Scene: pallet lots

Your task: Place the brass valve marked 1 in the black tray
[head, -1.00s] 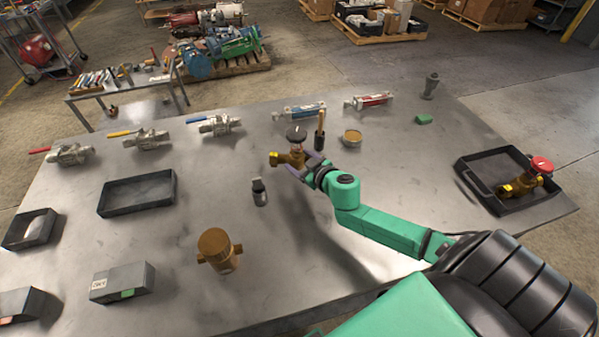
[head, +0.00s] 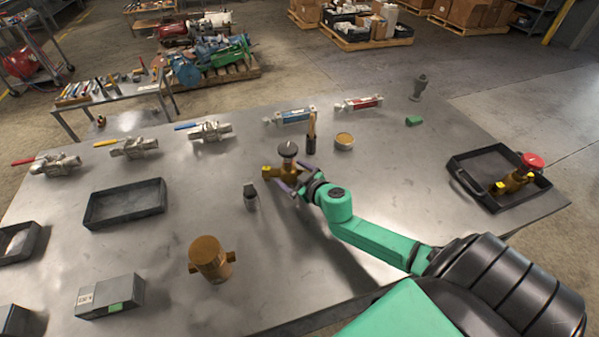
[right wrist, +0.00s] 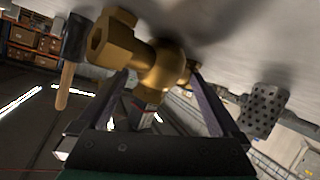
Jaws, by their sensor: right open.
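A second brass valve with a red handwheel (head: 514,181) sits in the black tray (head: 480,192) at the right end of the table. I cannot read a number on either valve. My left gripper is not in view.
A mallet (head: 311,135), a round tin (head: 344,141) and a small dark object (head: 250,197) stand close to the gripper. A wide brass fitting (head: 209,259) is nearer, and an empty dark tray (head: 125,218) lies left. The table between gripper and right tray is mostly clear.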

